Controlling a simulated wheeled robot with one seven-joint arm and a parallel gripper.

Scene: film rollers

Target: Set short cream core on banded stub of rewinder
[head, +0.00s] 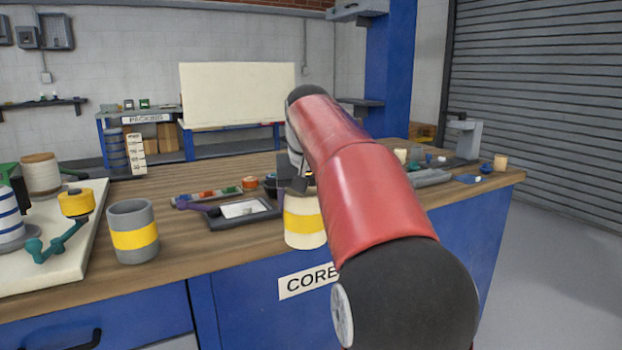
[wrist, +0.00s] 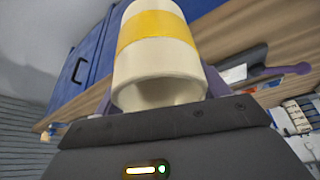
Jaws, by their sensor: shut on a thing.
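The short cream core (head: 304,222) has a wide yellow band and is held at the front edge of the bench. My gripper (head: 297,185) is shut on it, partly hidden behind my red arm. In the wrist view the core (wrist: 158,62) sits between the purple fingers, its hollow open end facing the camera. At the far left is the rewinder's pale base (head: 62,258). On it stand a white post with blue bands (head: 10,222), cut by the picture edge, and a yellow drum (head: 76,203) by a teal crank (head: 60,240). My gripper is well right of these.
A grey core with a yellow band (head: 134,240) stands on the bench between the rewinder and my gripper. A tan roll (head: 40,175) stands at the back left. Small items lie at right.

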